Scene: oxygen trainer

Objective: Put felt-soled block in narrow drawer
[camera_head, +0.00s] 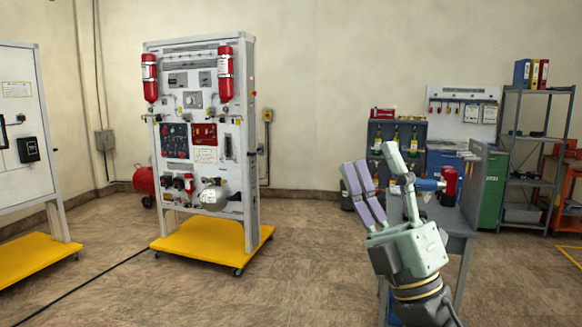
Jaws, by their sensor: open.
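My gripper (373,160) is raised at the right of centre in the head view, pointing up, in front of a grey workbench. Its pale green fingers are apart. A purple piece with grey bands (362,194) shows along its left side; I cannot tell whether it is part of the finger or a separate object. I cannot make out the felt-soled block for certain. No narrow drawer can be clearly told; a blue cabinet (447,164) stands behind the bench, partly hidden.
The grey workbench (462,229) bears a red and blue tool (449,184) right of my gripper. A panel stand (248,150) with red cylinders rests on a yellow wheeled base (213,243). Shelves (538,130) stand at the right.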

